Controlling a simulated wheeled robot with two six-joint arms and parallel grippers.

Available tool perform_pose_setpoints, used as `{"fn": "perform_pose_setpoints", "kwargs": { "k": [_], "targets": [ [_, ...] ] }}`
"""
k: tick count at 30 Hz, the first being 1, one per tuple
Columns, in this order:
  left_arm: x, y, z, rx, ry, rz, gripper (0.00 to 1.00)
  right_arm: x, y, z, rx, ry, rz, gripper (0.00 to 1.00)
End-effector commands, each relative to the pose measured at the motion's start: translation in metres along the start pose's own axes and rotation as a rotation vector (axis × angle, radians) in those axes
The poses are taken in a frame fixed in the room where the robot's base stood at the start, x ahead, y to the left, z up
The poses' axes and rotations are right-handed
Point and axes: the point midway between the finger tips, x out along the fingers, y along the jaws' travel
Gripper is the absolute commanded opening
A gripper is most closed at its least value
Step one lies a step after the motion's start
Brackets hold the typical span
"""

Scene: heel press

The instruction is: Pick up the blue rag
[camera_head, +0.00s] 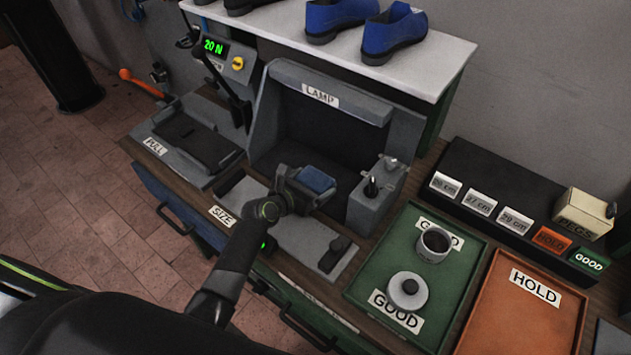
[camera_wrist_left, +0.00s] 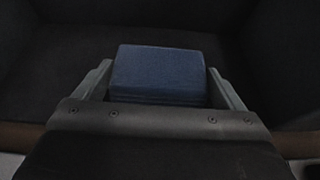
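The blue rag (camera_head: 317,179) is a folded block in front of the dark opening of the lamp box. My left gripper (camera_head: 306,190) is at the rag, with its fingers on either side. In the left wrist view the rag (camera_wrist_left: 160,72) sits between the two fingers (camera_wrist_left: 160,80) and sticks out past their tips. The fingers are very close to its sides; I cannot tell whether they press on it. The rag's underside is hidden. My right gripper is not in view.
The lamp box (camera_head: 290,76) stands behind the rag, with a grey block and knob (camera_head: 375,192) at its right. The SIZE gauge (camera_head: 335,256) lies in front. A green tray (camera_head: 462,275) holding two round items and an orange tray (camera_head: 532,310) are at the right. Blue shoes (camera_head: 395,32) stand on the shelf above.

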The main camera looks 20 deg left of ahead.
Motion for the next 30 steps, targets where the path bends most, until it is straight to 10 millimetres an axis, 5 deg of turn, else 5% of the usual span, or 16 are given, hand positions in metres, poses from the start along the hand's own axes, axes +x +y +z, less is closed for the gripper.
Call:
{"fn": "perform_pose_setpoints", "kwargs": {
  "k": [4, 12, 30],
  "targets": [
    [0.0, 0.0, 0.0, 0.0, 0.0, 0.0, 0.69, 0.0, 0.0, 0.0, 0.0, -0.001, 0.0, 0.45],
    [-0.002, 0.0, 0.005, 0.0, -0.001, 0.0, 0.68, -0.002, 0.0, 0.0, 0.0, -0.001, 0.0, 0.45],
    [-0.037, 0.0, 0.09, 0.001, -0.002, -0.002, 0.68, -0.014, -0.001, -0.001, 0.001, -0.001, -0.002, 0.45]
  ]
}}
